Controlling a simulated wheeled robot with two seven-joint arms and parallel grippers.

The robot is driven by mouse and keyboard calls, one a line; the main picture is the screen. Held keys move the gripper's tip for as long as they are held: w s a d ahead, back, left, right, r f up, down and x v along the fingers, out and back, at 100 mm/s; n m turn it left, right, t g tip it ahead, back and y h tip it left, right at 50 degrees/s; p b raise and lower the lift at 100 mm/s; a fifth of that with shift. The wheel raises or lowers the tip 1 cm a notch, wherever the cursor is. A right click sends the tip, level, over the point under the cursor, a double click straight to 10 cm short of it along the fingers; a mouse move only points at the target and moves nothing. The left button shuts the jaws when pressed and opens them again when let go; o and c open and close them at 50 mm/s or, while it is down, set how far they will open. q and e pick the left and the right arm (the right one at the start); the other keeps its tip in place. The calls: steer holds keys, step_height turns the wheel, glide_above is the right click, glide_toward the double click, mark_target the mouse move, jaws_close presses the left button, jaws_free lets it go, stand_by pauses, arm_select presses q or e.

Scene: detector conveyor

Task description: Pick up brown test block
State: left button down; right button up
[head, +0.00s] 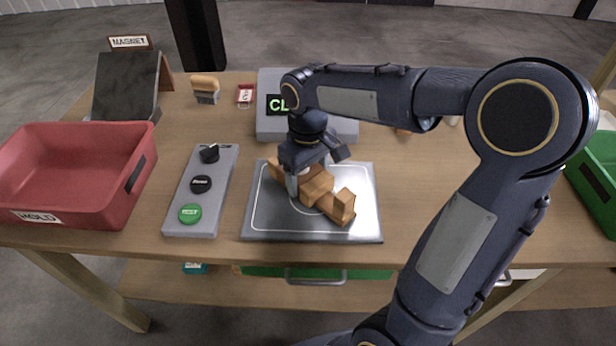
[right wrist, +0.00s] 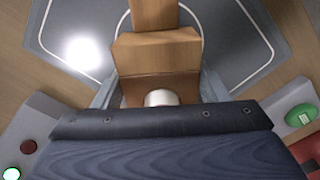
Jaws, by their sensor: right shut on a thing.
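The brown test block (head: 342,205) is a stepped wooden piece on the metal plate (head: 268,222) in the middle of the table. My right gripper (head: 304,184) comes down from above and is shut on the block near its middle. In the right wrist view the block (right wrist: 158,52) sits between the two fingers (right wrist: 158,92), with a small pale round end close to the palm. I cannot tell whether the block touches the plate or is slightly above it. My left gripper is not in view.
A red bin (head: 75,205) marked HOLD stands at the left, a green bin (head: 597,180) at the right edge. A control box (head: 217,178) with buttons lies left of the plate. A grey display unit (head: 345,132) stands behind. A brush (head: 205,88) stands at the back.

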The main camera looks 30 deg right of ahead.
steer(key=s+a+r+p, duration=0.1)
steer(key=s+a+r, duration=0.5)
steer(key=a+r, duration=0.6)
steer(key=shift+a, duration=0.35)
